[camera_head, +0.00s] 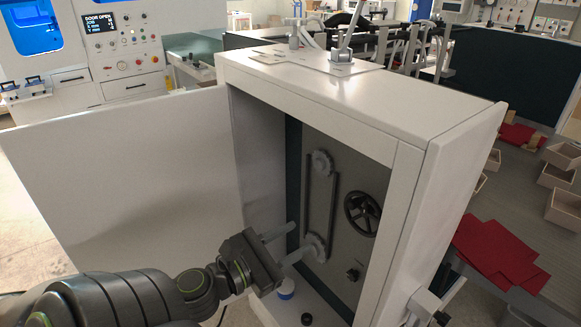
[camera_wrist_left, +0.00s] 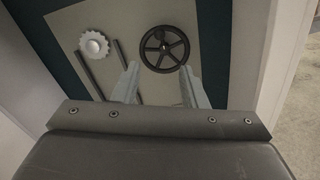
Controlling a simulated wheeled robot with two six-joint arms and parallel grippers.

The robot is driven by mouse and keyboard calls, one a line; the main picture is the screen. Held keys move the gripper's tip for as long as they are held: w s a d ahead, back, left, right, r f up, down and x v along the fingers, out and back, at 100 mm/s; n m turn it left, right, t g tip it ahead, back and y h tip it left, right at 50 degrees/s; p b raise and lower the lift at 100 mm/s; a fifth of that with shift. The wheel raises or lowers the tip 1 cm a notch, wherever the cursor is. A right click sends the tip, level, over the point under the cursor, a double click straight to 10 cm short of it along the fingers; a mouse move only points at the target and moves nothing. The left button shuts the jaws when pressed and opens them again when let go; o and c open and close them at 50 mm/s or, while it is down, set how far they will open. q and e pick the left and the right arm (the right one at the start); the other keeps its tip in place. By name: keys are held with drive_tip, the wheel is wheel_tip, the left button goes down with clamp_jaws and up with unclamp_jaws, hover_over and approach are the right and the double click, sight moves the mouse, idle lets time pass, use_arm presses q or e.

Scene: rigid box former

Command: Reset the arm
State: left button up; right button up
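My left gripper (camera_head: 304,238) reaches from the lower left into the open front of a white cabinet (camera_head: 300,85). Its two pale fingers are apart with nothing between them; they also show in the left wrist view (camera_wrist_left: 158,68). Inside, a grey panel carries a belt drive with an upper pulley (camera_head: 321,163) and a lower pulley (camera_head: 314,247), and a black handwheel (camera_head: 362,213). In the head view the fingers are near the lower pulley; contact cannot be told. In the wrist view the handwheel (camera_wrist_left: 164,49) lies beyond the fingertips. My right gripper is not in view.
The cabinet door (camera_head: 130,180) stands wide open at the left, beside my left arm. Red sheets (camera_head: 495,250) and wooden boxes (camera_head: 565,207) lie at the right.

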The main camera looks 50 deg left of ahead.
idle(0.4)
